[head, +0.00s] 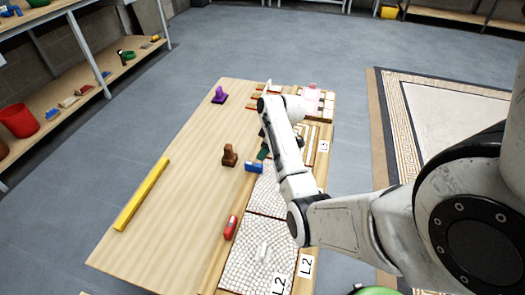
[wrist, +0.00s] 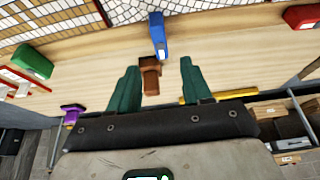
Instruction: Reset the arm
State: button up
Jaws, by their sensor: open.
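My gripper (wrist: 160,66) shows in the wrist view with its two green fingers spread apart and nothing held between them. A brown stepped piece (wrist: 151,76) appears between the fingers in the picture, lying beyond them on the table. In the head view my white arm reaches over the right part of the table, and the gripper is mostly hidden behind the forearm. The brown piece (head: 229,155) stands on the table left of the arm there, apart from it.
The wooden table (head: 165,215) carries mosaic panels (head: 268,200) along its right side. A blue piece (head: 254,167), a red piece (head: 231,228), a purple piece (head: 219,95) and a yellow bar (head: 142,194) lie on it. The table's left middle is clear. Shelves (head: 75,105) stand left.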

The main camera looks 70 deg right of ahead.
dwell(0.5)
jog(key=a+f+g+p, duration=0.1)
jog(key=a+g+p, duration=0.1)
jog(key=a, duration=1.2)
jog(key=s+a+r+p, duration=0.2)
jog(key=s+a, duration=0.4)
jog(key=a, duration=0.5)
jog(key=s+a+r+m+g+p, duration=0.1)
jog(key=s+a+r, duration=0.4)
jog(key=a, duration=0.5)
jog(key=shift+s+a+r+g+h+p, duration=0.3)
jog(key=shift+s+p, duration=0.45)
jog(key=shift+s, duration=0.4)
